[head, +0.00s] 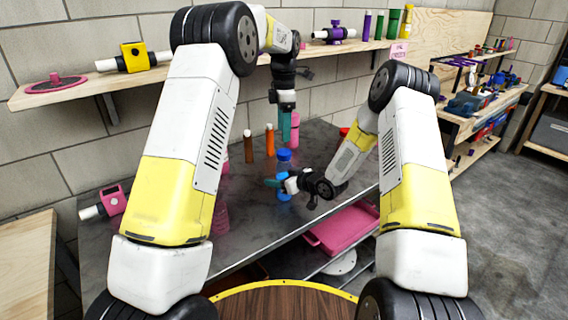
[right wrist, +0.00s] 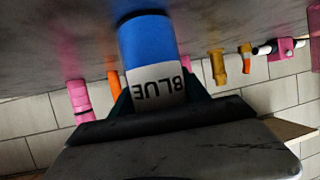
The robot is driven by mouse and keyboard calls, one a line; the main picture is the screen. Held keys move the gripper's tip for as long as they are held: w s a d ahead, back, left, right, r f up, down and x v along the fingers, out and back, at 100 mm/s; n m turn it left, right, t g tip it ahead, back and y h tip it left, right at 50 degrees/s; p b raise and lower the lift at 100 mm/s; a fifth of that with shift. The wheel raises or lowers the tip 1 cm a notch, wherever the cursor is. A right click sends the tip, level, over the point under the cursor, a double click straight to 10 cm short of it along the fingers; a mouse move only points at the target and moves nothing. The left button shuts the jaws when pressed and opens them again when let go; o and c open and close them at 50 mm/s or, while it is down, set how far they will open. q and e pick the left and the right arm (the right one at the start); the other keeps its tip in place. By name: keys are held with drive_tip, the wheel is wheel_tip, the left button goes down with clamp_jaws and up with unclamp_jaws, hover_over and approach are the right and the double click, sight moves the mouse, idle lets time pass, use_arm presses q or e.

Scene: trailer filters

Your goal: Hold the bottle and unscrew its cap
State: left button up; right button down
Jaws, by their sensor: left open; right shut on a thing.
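A blue bottle (head: 284,167) with a blue cap (head: 284,154) stands upright on the dark grey table. My right gripper (head: 280,184) is shut on the bottle's body from the side. In the right wrist view the bottle (right wrist: 147,45) appears between the fingers, its white label reading "BLUE" upside down; the cap is out of that view. My left gripper (head: 286,136) points down with teal fingers just above the cap. It is open and empty, and its fingers look apart from the cap.
A brown bottle (head: 248,146), an orange bottle (head: 270,140) and a pink bottle (head: 295,130) stand behind. A pink-and-white fitting (head: 112,200) lies at the table's left. A shelf (head: 85,92) with parts runs along the wall. A pink tray (head: 342,228) sits below the tabletop.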

sight(284, 151)
use_arm(q)
drive_tip(key=m, duration=1.8)
drive_tip(key=shift+m, duration=0.3)
drive_tip(key=m, duration=1.7)
drive_tip(key=shift+m, duration=0.3)
drive_tip(key=m, duration=0.4)
drive_tip(key=shift+m, duration=0.3)
drive_tip(key=m, duration=0.6)
drive_tip(key=shift+m, duration=0.3)
drive_tip(key=m, duration=0.5)
drive_tip(key=shift+f+m, duration=0.4)
drive_tip(key=shift+m, duration=0.1)
drive_tip(key=shift+f, duration=3.6)
